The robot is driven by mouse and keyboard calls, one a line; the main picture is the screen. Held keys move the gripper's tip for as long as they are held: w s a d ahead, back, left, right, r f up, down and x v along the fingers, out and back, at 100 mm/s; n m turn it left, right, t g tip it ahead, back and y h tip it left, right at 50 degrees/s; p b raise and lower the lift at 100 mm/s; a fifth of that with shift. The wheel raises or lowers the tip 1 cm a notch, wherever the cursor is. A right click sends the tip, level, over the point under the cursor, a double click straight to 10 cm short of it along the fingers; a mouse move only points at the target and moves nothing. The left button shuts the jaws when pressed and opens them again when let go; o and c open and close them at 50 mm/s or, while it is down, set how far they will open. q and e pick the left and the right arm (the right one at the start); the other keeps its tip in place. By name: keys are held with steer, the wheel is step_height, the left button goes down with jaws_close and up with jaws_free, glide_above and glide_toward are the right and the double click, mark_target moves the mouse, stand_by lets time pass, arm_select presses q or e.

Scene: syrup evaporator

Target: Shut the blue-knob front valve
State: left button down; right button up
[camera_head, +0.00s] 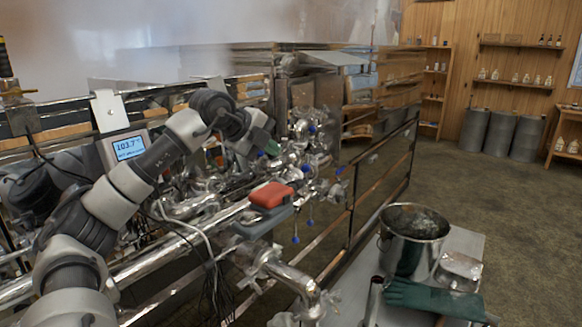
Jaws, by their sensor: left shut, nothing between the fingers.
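Several small blue knobs show on the shiny steel pipe and valve cluster (310,152) in the middle of the view. One blue knob (312,128) is at the upper part of the cluster, another (305,168) lower, and one (295,240) hangs low near the front. I cannot tell which one belongs to the front valve. My left arm reaches in from the left, and my left gripper (272,148) is at the left side of the cluster, shut and empty. Its tips are small and partly lost against the pipes. My right gripper is not in view.
A red-topped box (271,195) sits on the pipework below my gripper. A display (128,148) reading about 103.7 stands at left. A metal bucket (413,240) and green gloves (435,298) are on a bench at lower right. Steam rises behind. Floor at right is clear.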

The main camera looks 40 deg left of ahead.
arm_select(q)
steer(key=a+p+x, duration=0.1)
steer(key=p+x, duration=0.2)
steer(key=x, duration=0.6)
steer(key=shift+d+f+p, duration=0.3)
steer(key=shift+p, duration=0.1)
steer(key=shift+w, duration=0.1)
